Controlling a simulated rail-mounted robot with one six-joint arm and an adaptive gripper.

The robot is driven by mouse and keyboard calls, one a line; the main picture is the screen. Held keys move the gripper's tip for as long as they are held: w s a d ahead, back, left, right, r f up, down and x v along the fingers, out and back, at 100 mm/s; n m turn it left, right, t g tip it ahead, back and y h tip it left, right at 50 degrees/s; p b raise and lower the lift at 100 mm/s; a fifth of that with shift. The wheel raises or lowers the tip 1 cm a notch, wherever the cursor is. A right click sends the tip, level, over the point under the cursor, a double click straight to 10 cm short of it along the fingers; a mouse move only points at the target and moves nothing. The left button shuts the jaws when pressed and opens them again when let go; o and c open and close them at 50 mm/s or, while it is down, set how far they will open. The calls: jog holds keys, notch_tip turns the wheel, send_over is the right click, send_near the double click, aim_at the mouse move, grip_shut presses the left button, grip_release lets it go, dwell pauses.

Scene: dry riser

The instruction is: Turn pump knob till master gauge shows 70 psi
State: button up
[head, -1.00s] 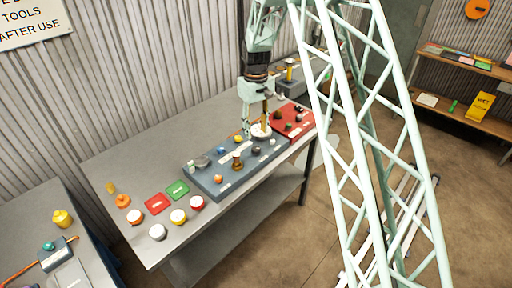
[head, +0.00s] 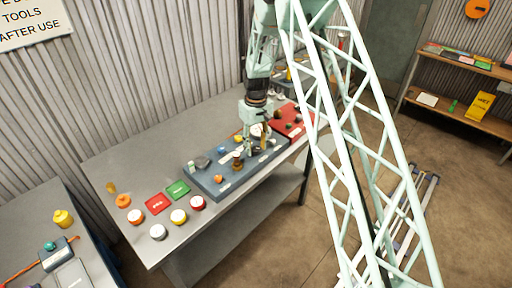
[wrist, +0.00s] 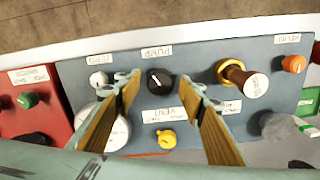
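The black pump knob (wrist: 160,82), with a white pointer line, sits on the blue-grey panel (wrist: 70,75) beside an upside-down PUMP label (wrist: 158,53) in the wrist view. My gripper (wrist: 160,88) is open, its two fingers apart on either side of the knob; clear gaps show, and I cannot tell its height above the panel. A white round dial (wrist: 113,138), perhaps the master gauge, lies lower left, partly hidden by the left finger; its reading is not legible. In the head view my gripper (head: 257,145) is over the panel's right part.
A yellow VENT knob (wrist: 166,139), a white knob (wrist: 98,80) and a brass-and-brown handle (wrist: 240,78) are close to my fingers. A red panel (wrist: 40,93) adjoins at left. Green (head: 178,189) and red (head: 157,203) plates and several buttons occupy the bench's left end.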

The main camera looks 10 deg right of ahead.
dwell(0.3)
jog(key=c, duration=0.8)
jog(key=shift+c, duration=0.2)
jog(key=shift+f, duration=0.1)
jog(key=shift+m+b, duration=0.75)
jog(key=shift+m, duration=0.15)
jog(key=shift+m+b, duration=0.8)
jog(key=shift+m, duration=0.7)
jog(key=o, duration=0.8)
